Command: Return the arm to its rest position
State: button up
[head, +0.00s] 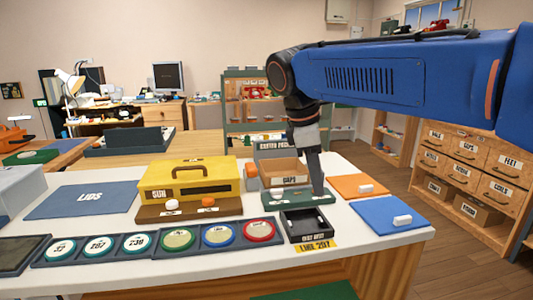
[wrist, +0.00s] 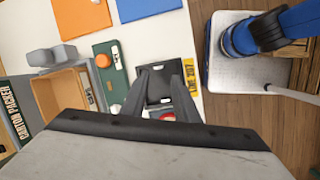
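My blue arm (head: 375,78) reaches in from the right in the head view, bent at its elbow and hanging down over the white table.
An orange mat (head: 358,187) and blue mat (head: 388,215) lie right. Drawers (head: 465,165) stand beyond the open floor.

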jog(key=s+d+f+m+t+y, duration=0.3)
jog(key=s+d+f+m, duration=1.3)
jog(key=s+f, duration=0.3)
jog(key=shift+s+d+f+t, duration=0.3)
jog(key=shift+d+f+t, duration=0.1)
jog(key=shift+d+f, duration=0.3)
jog(key=shift+o, duration=0.2)
jog(key=shift+a, duration=0.15)
